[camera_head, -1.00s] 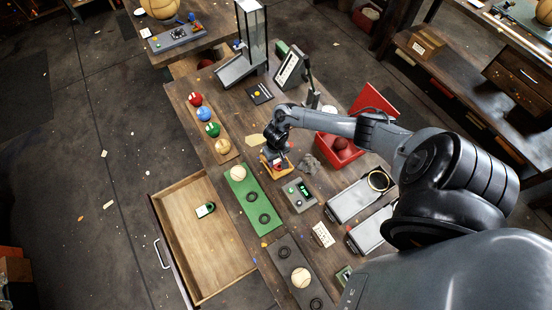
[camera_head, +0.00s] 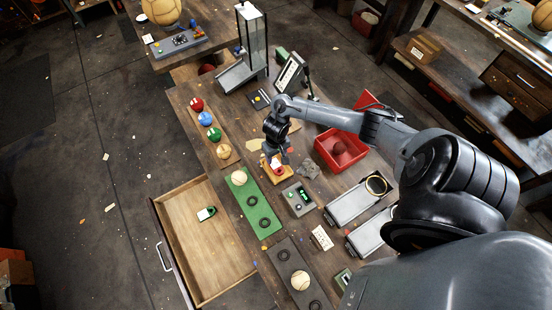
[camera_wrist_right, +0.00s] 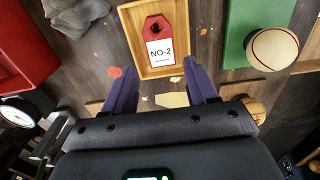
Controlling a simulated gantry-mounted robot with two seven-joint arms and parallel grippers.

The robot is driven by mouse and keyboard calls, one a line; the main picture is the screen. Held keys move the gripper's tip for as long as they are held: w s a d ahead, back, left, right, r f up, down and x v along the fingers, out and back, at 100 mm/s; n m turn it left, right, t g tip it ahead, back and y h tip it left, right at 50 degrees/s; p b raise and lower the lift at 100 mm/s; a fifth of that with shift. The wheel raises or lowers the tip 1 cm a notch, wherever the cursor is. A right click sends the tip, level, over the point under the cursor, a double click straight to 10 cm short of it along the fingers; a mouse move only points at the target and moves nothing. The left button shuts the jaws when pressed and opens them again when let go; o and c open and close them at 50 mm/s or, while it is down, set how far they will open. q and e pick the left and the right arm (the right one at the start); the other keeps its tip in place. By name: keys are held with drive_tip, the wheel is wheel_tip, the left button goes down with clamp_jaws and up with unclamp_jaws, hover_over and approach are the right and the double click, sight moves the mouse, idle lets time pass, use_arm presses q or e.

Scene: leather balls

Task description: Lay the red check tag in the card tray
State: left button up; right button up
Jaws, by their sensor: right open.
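The red check tag (camera_wrist_right: 158,42) lies inside the wooden card tray (camera_wrist_right: 127,42) in the right wrist view. It has a red holed end and a white label reading NO-2. In the head view the small tan tray (camera_head: 282,179) sits mid-table, with red showing in it and partly covered by my gripper. My right gripper (camera_head: 277,155) is just above the tray. In the wrist view its two purple fingers (camera_wrist_right: 160,80) are apart, with nothing between them, clear of the tag. My left gripper is not in view.
A green strip (camera_head: 263,206) with a ball lies left of the tray. A grey device (camera_head: 299,200) and a grey lump (camera_head: 308,168) are close on its right. A red bin (camera_head: 355,151) stands farther right. An open drawer (camera_head: 190,235) is at the left.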

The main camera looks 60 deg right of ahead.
drive_tip(key=a+r+n+t, duration=0.2)
drive_tip(key=a+n, duration=0.1)
drive_tip(key=a, duration=0.6)
drive_tip(key=a+r+n+t, duration=0.2)
drive_tip(key=a+r+n, duration=0.1)
drive_tip(key=a, duration=0.6)
drive_tip(key=s+a+r+n, duration=0.2)
drive_tip(key=s+a+r, duration=0.2)
drive_tip(key=s+r, duration=0.6)
wheel_tip(320, 180, up, 3)
drive_tip(key=shift+s+a+f+p, duration=0.1)
drive_tip(key=shift+s+a+p, duration=0.2)
drive_tip(key=shift+a+p, duration=0.1)
